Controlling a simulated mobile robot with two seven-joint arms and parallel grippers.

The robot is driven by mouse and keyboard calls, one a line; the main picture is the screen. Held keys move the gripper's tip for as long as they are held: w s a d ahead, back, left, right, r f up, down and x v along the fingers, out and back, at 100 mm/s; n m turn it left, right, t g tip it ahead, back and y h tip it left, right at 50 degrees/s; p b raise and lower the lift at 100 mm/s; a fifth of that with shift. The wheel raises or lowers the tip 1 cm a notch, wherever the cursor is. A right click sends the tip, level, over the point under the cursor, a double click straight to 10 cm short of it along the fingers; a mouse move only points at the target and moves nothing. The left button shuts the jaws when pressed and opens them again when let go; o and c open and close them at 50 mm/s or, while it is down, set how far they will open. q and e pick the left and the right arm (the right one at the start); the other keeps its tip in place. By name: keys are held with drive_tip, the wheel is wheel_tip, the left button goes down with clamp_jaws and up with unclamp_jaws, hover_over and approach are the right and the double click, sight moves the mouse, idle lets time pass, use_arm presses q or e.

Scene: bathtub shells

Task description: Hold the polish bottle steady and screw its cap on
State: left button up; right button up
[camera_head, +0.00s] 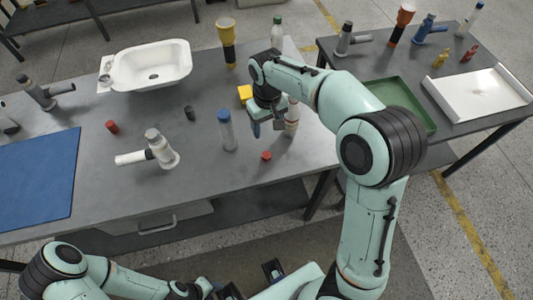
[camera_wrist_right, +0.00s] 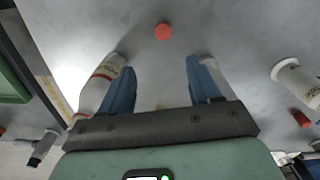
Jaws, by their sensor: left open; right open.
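A white bottle with a red band (camera_head: 292,124), probably the polish bottle, stands upright on the grey table, partly hidden behind my right gripper (camera_head: 267,126). It also shows at the left of the right wrist view (camera_wrist_right: 97,92), just outside one finger; I cannot tell whether they touch. A small red cap (camera_head: 266,156) lies on the table in front of the bottle; it also shows ahead of the fingers in the right wrist view (camera_wrist_right: 163,31). My right gripper is open and empty, pointing down. My left gripper (camera_head: 251,281) is open and empty, low in front of the table.
A white fitting (camera_head: 160,150), red piece (camera_head: 112,127) and blue mat (camera_head: 40,178) are further left. A white basin (camera_head: 160,62) stands behind. A green tray (camera_head: 415,105) is right.

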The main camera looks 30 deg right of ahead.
drive_tip(key=b, duration=0.1)
hover_over(266, 154)
drive_tip(key=f, duration=0.8)
drive_tip(key=shift+w+d+f, duration=0.15)
drive_tip(key=shift+w+d, duration=0.1)
drive_tip(key=shift+d, duration=0.1)
drive_tip(key=f, duration=0.4)
drive_tip(key=shift+s+a, duration=0.3)
drive_tip(key=shift+a, duration=0.05)
drive_tip(key=shift+f, duration=0.55)
drive_tip(key=shift+c, duration=0.4)
drive_tip(key=c, duration=1)
drive_tip(key=shift+w, duration=0.1)
